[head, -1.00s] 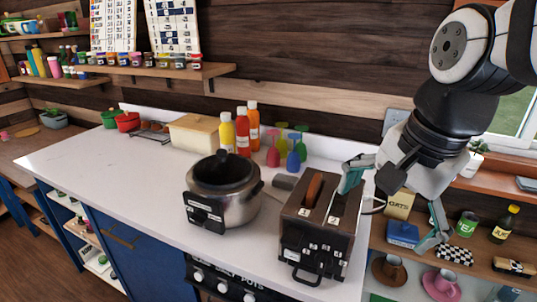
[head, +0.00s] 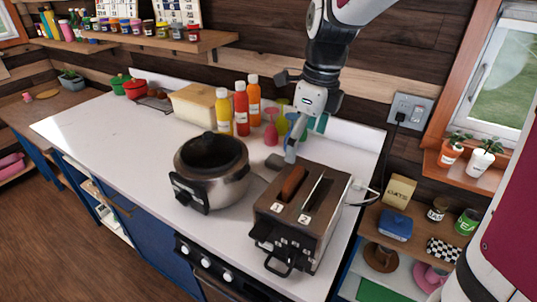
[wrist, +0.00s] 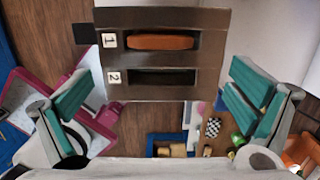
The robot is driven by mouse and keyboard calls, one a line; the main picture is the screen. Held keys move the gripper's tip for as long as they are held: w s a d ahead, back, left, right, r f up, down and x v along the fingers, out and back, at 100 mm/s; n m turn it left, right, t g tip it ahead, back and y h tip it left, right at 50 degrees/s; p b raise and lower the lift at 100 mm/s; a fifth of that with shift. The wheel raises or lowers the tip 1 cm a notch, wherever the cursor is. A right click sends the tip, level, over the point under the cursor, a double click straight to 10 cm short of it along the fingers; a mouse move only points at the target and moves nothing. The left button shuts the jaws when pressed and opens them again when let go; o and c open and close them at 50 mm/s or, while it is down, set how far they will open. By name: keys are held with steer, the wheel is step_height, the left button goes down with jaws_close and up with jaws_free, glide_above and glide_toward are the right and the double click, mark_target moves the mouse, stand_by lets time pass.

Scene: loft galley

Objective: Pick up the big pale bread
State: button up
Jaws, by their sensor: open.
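A dark brown two-slot toaster (head: 302,215) stands at the counter's front right. One orange-brown bread slice (head: 292,184) sits in slot 1; it also shows in the wrist view (wrist: 160,42). Slot 2 (wrist: 152,77) looks dark and empty in the wrist view. My gripper (head: 304,138) is above the toaster's rear side in the head view. In the wrist view, its teal fingers (wrist: 160,92) are spread wide on either side of the toaster, holding nothing.
A steel pot (head: 212,172) stands just left of the toaster. A shelf with an oats box (head: 398,190) is at right. The counter's left is clear.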

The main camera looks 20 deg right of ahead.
mark_target(295, 173)
steer(key=f, duration=0.6)
steer(key=w+a+f, duration=0.1)
steer(key=f, duration=0.3)
steer(key=shift+w+p, duration=0.1)
steer(key=shift+p, duration=0.2)
steer(key=c, duration=1)
